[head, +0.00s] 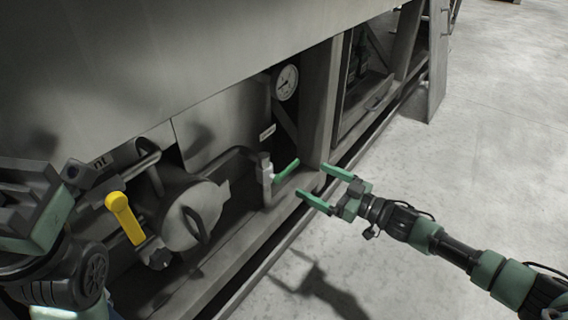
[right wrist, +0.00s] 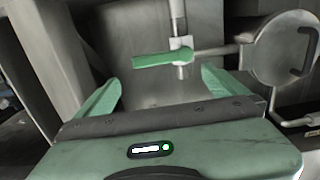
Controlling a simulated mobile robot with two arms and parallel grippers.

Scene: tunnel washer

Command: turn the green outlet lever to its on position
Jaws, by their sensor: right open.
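The green outlet lever (head: 287,170) sits on a valve on a short vertical pipe, low on the machine. In the head view it slants up and to the right from the valve. In the right wrist view the green lever (right wrist: 163,60) lies nearly level, its free end to the left, beyond the fingertips. My right gripper (head: 311,181) is open and empty, just right of the lever and apart from it. Its two green fingers also show in the right wrist view (right wrist: 160,82). My left gripper (head: 42,210) is partly in view at the left edge; its jaws are unclear.
A yellow lever (head: 125,217) stands left of a round metal cover (head: 192,215). A pressure gauge (head: 287,83) is above the green lever. A frame post (head: 319,105) rises close behind the right gripper. The concrete floor (head: 450,150) on the right is clear.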

